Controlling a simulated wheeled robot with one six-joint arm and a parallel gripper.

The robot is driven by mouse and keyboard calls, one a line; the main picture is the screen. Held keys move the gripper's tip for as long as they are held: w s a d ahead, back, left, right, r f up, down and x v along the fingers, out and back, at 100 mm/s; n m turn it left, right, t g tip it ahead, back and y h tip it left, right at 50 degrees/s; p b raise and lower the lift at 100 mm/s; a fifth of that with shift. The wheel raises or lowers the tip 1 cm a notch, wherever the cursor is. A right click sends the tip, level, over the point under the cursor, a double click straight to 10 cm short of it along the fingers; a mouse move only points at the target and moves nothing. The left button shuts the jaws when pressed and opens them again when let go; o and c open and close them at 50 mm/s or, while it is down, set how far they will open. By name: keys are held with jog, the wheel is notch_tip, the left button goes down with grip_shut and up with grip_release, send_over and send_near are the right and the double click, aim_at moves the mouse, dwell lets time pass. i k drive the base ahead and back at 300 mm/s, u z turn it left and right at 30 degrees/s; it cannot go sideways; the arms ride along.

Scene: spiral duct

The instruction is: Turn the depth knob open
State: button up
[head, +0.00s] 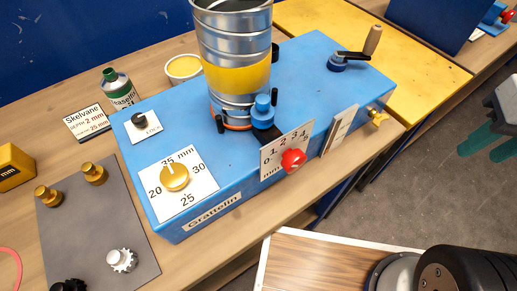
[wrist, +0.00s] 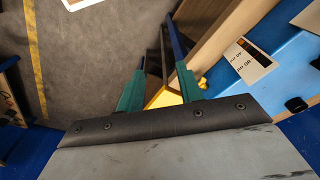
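The blue machine (head: 190,120) stands on a wooden bench. A red knob (head: 293,160) on its front face sits by a plate (head: 272,158) with a scale starting at 0. A gold knob (head: 174,177) on its top sits on a plate (head: 188,205) marked 20 to 35 mm. No readable label says which knob sets depth; a card (head: 87,122) seems to read depth 2 mm. My gripper (head: 482,150) is at the right, over the floor, away from both knobs. In the wrist view its green fingers (wrist: 160,68) are apart, with no held object visible.
A metal spiral duct (head: 235,50) with a yellow band stands on the machine. A crank (head: 355,52) and a brass wing knob (head: 378,117) are at its right end. A grey mat (head: 105,215) holds brass and toothed parts. Open floor (head: 420,190) lies right of the bench.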

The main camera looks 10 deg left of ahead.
aim_at(292, 160)
jog(key=u, duration=0.85)
jog(key=k, duration=1.55)
jog(key=u, duration=0.05)
